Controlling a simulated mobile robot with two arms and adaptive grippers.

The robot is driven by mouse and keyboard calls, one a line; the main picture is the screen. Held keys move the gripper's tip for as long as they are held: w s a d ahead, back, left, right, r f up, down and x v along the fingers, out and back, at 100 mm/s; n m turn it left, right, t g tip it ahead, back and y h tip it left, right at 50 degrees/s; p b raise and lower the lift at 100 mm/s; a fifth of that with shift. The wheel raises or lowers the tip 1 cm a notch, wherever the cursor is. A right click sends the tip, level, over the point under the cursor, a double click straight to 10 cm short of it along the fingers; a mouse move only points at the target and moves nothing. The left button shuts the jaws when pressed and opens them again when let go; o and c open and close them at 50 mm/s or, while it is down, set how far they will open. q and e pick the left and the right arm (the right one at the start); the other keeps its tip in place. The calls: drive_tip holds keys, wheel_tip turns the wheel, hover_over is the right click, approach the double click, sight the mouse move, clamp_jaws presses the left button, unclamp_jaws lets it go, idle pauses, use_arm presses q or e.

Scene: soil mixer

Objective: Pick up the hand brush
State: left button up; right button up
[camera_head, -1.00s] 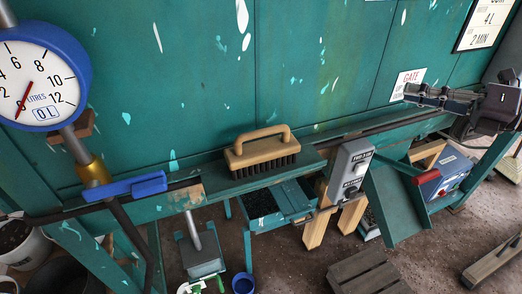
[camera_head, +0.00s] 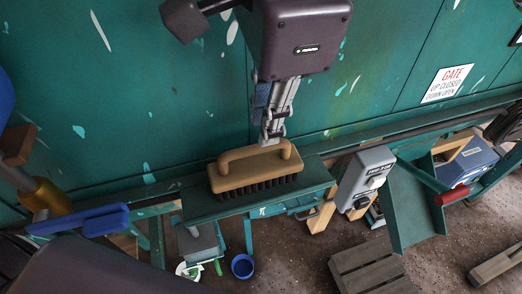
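The hand brush (camera_head: 254,172) has a wooden block, an arched wooden handle and dark bristles pointing down. It rests upright on a narrow green ledge (camera_head: 215,207) in front of the green wall. My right gripper (camera_head: 272,136) points down from the top, its fingertips at the right part of the brush handle. The fingers are seen nearly edge-on, so I cannot tell their gap or whether they touch the handle. My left gripper's fingers are not in view; a dark part of my own body fills the lower left corner.
A grey switch box (camera_head: 362,180) stands right of the ledge, with a green chute (camera_head: 415,205) beyond it. A blue-handled lever (camera_head: 80,221) lies to the left. A blue cup (camera_head: 242,266) and a wooden pallet (camera_head: 372,268) are on the floor below.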

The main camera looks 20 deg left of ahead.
sight(261, 148)
drive_tip(key=shift+w+a+f+p, duration=0.1)
drive_tip(key=shift+f+p, duration=0.1)
drive_tip(key=shift+f, duration=0.4)
drive_tip(key=shift+w+a+f+p, duration=0.1)
drive_tip(key=shift+f+p, duration=0.1)
drive_tip(key=shift+f, duration=0.7)
drive_tip(key=f+p, duration=0.1)
drive_tip(key=f, duration=0.1)
drive_tip(key=w+f+p, duration=0.1)
drive_tip(key=f, duration=0.1)
drive_tip(key=shift+a+f+p, duration=0.1)
drive_tip(key=shift+a+p, duration=0.15)
drive_tip(key=shift+p, duration=0.1)
drive_tip(key=shift+f, duration=0.2)
clamp_jaws()
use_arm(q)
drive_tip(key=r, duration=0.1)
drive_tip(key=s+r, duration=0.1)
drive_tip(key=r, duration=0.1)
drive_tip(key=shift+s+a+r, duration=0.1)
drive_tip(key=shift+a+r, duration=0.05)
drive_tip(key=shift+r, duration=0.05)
